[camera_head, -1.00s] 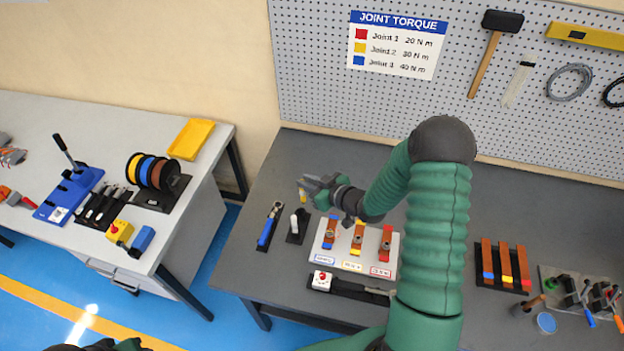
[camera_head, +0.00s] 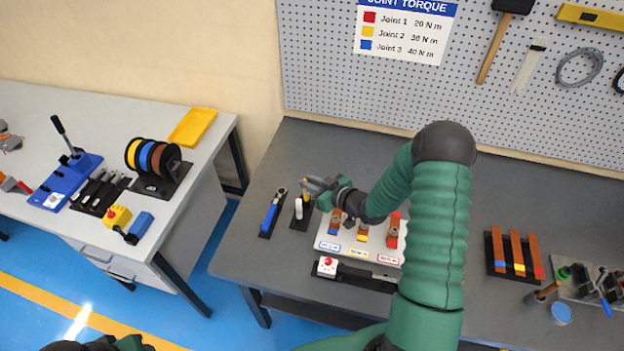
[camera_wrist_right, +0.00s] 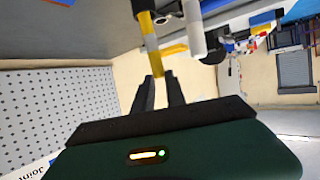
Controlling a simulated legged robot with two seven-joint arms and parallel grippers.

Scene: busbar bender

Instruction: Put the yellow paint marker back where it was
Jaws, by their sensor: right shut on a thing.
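The yellow paint marker (camera_wrist_right: 150,45) is between the fingertips of my right gripper (camera_wrist_right: 160,88), which is shut on it in the wrist view. In the head view my right gripper (camera_head: 309,184) holds the marker at the back edge of a small black holder (camera_head: 299,223). A white marker (camera_head: 298,209) stands upright in that holder, and it shows beside the yellow one in the wrist view (camera_wrist_right: 194,28). Whether the yellow marker's lower end is inside the holder cannot be told. Only a bit of my left arm shows at the bottom left; its gripper is out of view.
A blue-handled tool (camera_head: 271,215) lies in a black rest just left of the holder. A white board (camera_head: 345,243) with several joint bars is close on the right. A torque wrench (camera_head: 328,266) lies in front. Behind the gripper the grey table (camera_head: 330,145) is clear.

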